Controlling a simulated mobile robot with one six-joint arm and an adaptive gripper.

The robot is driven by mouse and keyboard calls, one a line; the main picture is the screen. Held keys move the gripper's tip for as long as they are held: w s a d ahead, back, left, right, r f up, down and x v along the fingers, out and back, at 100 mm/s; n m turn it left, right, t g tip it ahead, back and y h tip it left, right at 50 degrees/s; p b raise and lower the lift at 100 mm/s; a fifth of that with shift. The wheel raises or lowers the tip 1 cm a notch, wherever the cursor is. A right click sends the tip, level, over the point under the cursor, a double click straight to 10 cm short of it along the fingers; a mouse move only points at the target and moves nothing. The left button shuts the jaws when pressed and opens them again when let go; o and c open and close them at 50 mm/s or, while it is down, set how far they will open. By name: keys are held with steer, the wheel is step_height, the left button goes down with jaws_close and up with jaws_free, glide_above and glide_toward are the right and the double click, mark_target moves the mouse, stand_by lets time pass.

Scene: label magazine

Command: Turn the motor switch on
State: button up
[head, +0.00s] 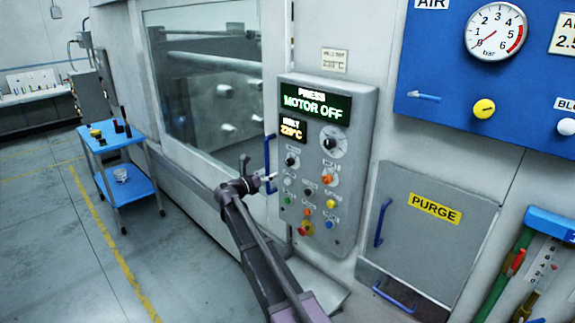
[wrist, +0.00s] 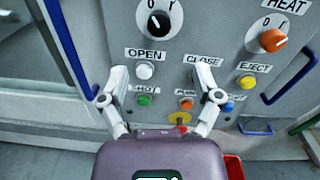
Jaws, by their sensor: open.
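A black rotary knob (wrist: 158,23) on a white round plate marked 0 is at the top of the wrist view. Its name label is cut off, so I cannot confirm there that it is the motor switch. The black knob also shows in the head view (head: 292,161), on the grey control panel (head: 285,243). The panel's display (head: 315,104) reads "MOTOR OFF". My gripper (wrist: 162,70) is open and empty, with its fingers pointing at the panel below the knob, either side of the CLOSE and OPEN button area. It also shows in the head view (head: 270,178), left of the panel.
An orange HEAT knob (wrist: 273,40) is right of the black knob. Below are a white OPEN button (wrist: 145,71), a green button (wrist: 144,100) and a yellow EJECT button (wrist: 246,82). A blue door handle (head: 269,163) stands close by my gripper.

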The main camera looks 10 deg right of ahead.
mark_target(288, 164)
steer(key=x, duration=1)
steer(key=shift+w+d, duration=0.15)
steer(key=shift+d, duration=0.1)
jaws_close()
